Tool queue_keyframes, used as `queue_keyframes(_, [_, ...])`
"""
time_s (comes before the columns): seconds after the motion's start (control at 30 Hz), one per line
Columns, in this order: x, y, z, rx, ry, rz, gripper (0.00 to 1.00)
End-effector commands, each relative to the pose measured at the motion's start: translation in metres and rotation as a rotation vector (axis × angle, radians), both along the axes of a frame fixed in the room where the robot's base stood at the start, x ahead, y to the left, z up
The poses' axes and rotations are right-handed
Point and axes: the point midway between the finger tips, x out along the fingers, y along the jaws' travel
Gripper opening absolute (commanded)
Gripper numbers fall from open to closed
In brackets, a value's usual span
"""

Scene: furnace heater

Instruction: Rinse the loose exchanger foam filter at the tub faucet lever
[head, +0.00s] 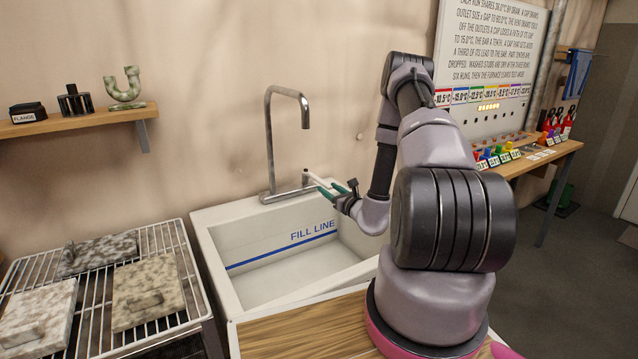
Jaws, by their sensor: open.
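The tub (215,262) is a white basin with a blue fill line, and I see no water in it. Its grey faucet (268,140) arches up at the back, with a short lever (306,178) beside its base. My gripper (322,185) is open at the lever, its teal-and-pale fingers pointing left. I cannot tell whether they touch the lever. Three mottled slabs with handles, one dark (98,252), one tan (148,290) and one pale (38,316), lie on the wire rack at left. I cannot tell which, if any, is the loose foam filter.
The wire rack (172,243) stands left of the tub, and a wooden counter (270,335) lies in front. A wall shelf (75,124) holds small fittings at upper left. A bench (560,150) with coloured caps stands at right under a sign board (490,45).

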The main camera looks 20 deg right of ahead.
Motion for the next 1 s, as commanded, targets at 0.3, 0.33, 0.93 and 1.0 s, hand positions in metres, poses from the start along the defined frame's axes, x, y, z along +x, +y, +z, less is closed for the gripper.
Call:
queue_keyframes(0.3, [0.053, 0.011, 0.0, -0.001, -0.002, 0.001, 0.55])
queue_keyframes(0.33, [0.056, 0.011, 0.0, -0.002, -0.002, 0.002, 0.55])
queue_keyframes(0.93, [0.065, 0.013, 0.0, 0.0, 0.0, 0.0, 0.0])
queue_keyframes(1.0, [0.065, 0.013, 0.0, 0.0, 0.0, 0.0, 0.0])
